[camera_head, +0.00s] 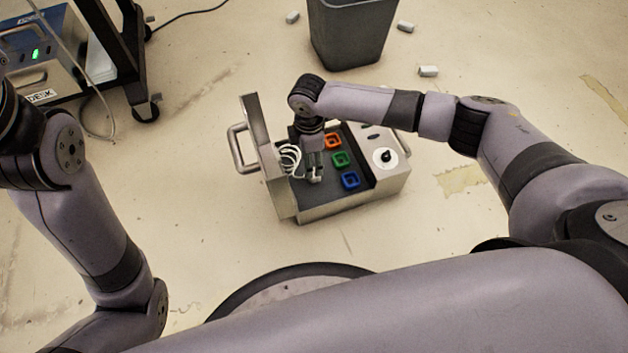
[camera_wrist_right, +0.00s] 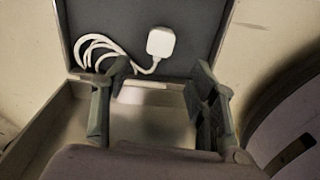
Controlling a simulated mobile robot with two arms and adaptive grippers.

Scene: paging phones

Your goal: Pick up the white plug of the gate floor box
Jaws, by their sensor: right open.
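The open metal floor box (camera_head: 345,207) stands on the floor, its lid (camera_head: 262,147) raised on the left side. In the right wrist view, the white plug (camera_wrist_right: 160,42) lies against the dark inner panel, joined to a coiled white cable (camera_wrist_right: 95,50). The cable also shows in the head view (camera_head: 289,158); I cannot make out the plug there. My right gripper (camera_head: 314,176) points down over the box's dark compartment. In the right wrist view its spread fingers (camera_wrist_right: 156,98) are empty, with the plug beyond them. My left gripper is out of view.
The box holds orange (camera_head: 333,141), green (camera_head: 340,159) and blue (camera_head: 350,179) square sockets and a black knob (camera_head: 386,156). A grey bin (camera_head: 350,35) stands behind it, with several small pale blocks around. A wheeled rack (camera_head: 120,50) is at the upper left.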

